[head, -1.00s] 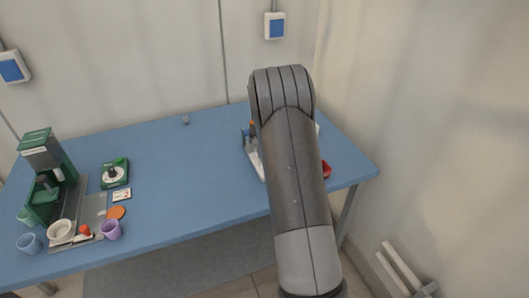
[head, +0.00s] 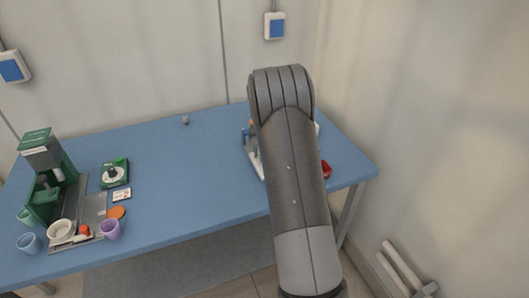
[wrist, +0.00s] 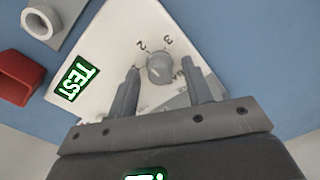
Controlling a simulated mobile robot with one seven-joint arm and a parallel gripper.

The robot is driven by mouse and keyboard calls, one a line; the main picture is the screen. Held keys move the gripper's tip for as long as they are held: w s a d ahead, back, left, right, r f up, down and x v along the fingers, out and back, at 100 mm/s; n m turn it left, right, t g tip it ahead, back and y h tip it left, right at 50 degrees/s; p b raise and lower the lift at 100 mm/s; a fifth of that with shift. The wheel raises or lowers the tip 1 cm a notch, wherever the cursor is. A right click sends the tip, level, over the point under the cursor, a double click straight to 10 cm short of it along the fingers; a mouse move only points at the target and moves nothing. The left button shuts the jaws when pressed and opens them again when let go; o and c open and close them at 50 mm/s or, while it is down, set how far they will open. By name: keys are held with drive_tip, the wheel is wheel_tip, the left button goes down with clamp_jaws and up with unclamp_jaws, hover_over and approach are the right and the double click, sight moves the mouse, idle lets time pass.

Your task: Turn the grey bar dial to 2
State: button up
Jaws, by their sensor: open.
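The grey bar dial (wrist: 160,68) sits on a white panel (wrist: 110,45) in the wrist view. Printed figures 2 and 3 show beyond it, with another figure partly hidden by the right finger. I cannot clearly tell which figure the dial points at. A green TEST label (wrist: 79,79) is on the panel's left part. My gripper (wrist: 160,66) is open, with one finger on either side of the dial and a gap showing at each side.
A red block (wrist: 20,77) and a grey ring-topped part (wrist: 40,20) lie beside the panel. On the blue table (head: 190,170), a green machine (head: 48,170), a green-based dial unit (head: 114,173) and cups stand at left. The table's middle is clear.

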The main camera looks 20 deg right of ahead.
wheel_tip(320, 180, up, 11)
drive_tip(key=shift+d, duration=0.15)
idle(0.4)
drive_tip(key=shift+f, duration=0.1)
